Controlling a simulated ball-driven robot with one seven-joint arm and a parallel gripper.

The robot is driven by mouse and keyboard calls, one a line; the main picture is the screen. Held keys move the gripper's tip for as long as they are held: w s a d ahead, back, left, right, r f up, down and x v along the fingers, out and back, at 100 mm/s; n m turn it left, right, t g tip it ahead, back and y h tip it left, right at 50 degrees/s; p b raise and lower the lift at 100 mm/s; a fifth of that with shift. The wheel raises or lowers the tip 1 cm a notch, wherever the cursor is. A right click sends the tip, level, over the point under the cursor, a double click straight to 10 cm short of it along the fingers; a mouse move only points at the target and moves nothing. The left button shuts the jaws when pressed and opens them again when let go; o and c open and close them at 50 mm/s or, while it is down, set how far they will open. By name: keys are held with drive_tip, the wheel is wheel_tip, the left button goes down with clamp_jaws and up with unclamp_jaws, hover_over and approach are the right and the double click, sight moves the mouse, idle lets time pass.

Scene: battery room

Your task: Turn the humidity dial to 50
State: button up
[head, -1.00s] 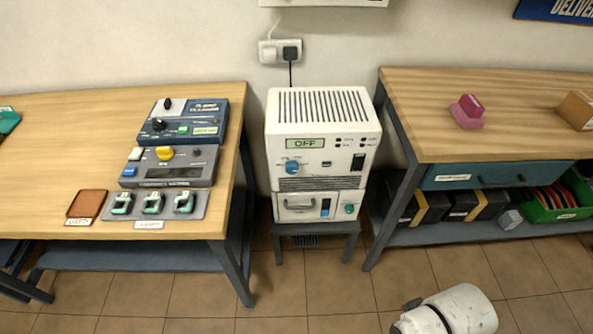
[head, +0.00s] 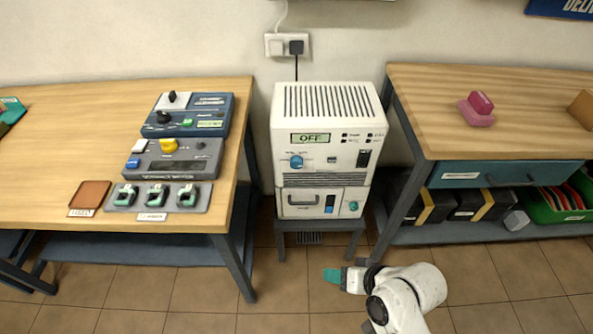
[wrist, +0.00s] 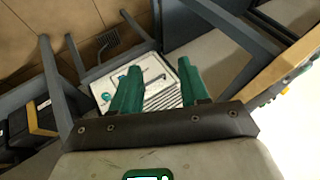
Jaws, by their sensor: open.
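A white machine (head: 327,120) stands on a low stand between two benches. Its display (head: 310,138) reads OFF. A blue dial (head: 296,162) is on its upper front, and a teal knob (head: 353,206) is at its lower right. The markings are too small to read, so I cannot tell what either is set to. My gripper (head: 333,275) is low in front of the machine, apart from it, with teal fingertips. In the wrist view my gripper (wrist: 158,82) is open and empty, with the machine (wrist: 158,95) beyond and between the fingers.
The left bench (head: 60,150) holds control boxes and a charger row. A wall socket (head: 287,45) is above the machine. Floor in front is clear.

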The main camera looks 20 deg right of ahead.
drive_tip(key=shift+o, duration=1.4)
drive_tip(key=w+a+r+m+t+y, duration=0.1)
drive_tip(key=w+a+m+t+y, duration=0.1)
drive_tip(key=w, duration=0.6)
drive_tip(key=shift+w+a+r+m+t+b, duration=0.15)
drive_tip(key=shift+a+m+t+b, duration=0.25)
drive_tip(key=shift+a+m+t, duration=0.6)
drive_tip(key=shift+o, duration=0.7)
drive_tip(key=w+a+r+m+t, duration=0.1)
drive_tip(key=w+m+t, duration=0.1)
drive_tip(key=w+m, duration=0.2)
drive_tip(key=w+a+r+m+t+b, duration=0.1)
drive_tip(key=w+r+m+t, duration=0.1)
drive_tip(key=w+m+t, duration=0.1)
drive_tip(key=shift+w+a+r+m, duration=0.2)
drive_tip(key=shift+w+a+m, duration=0.25)
drive_tip(key=shift+w, duration=0.45)
drive_tip(key=m+t+h+b, duration=0.2)
drive_tip(key=m+h, duration=1)
drive_tip(key=m, duration=1)
approach(296, 165)
drive_tip(key=b+x, duration=0.3)
drive_tip(key=x, duration=0.5)
drive_tip(key=shift+w+d, duration=0.15)
drive_tip(key=shift+w, duration=0.1)
drive_tip(key=shift+n, duration=0.25)
drive_tip(key=c, duration=1.1)
